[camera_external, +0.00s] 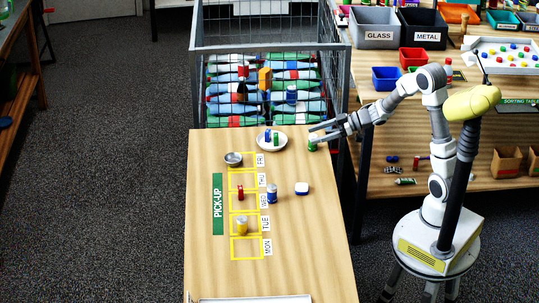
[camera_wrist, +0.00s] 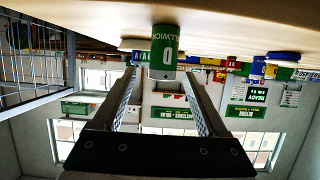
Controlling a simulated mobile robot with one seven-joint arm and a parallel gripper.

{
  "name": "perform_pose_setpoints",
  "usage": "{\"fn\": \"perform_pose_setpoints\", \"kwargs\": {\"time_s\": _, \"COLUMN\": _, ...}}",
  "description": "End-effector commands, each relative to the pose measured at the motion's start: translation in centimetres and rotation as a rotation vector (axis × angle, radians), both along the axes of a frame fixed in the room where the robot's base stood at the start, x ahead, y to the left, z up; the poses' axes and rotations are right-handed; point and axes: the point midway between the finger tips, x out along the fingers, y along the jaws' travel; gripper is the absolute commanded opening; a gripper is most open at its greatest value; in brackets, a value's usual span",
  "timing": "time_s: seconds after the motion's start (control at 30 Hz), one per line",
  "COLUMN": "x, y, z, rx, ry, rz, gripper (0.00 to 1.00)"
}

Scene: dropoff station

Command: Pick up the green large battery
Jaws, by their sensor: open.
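The green large battery (camera_wrist: 164,50), a cylinder marked with a white D, stands on the wooden table (camera_external: 310,255). The wrist view is upside down, so the table shows along its top edge. My gripper also shows in the wrist view (camera_wrist: 160,76), open and empty, with one finger on each side of the battery's line. The battery appears at or just beyond the fingertips, and I see no finger touching it.
A white plate (camera_external: 272,148) with small green and blue batteries stands left of the battery. A wire cage (camera_external: 198,80) stands behind the table.

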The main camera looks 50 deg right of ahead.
Motion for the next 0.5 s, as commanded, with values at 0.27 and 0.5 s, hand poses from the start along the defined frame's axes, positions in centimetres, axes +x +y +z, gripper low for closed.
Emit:
{"fn": "perform_pose_setpoints", "kwargs": {"time_s": 0.27, "x": 1.9, "y": 2.4, "z": -2.0, "rx": 0.000, "ry": -0.001, "rz": 0.004, "gripper": 0.76}}
{"fn": "perform_pose_setpoints", "kwargs": {"time_s": 0.5, "x": 3.0, "y": 3.4, "z": -2.1, "rx": 0.001, "ry": 0.000, "rz": 0.001, "gripper": 0.76}}
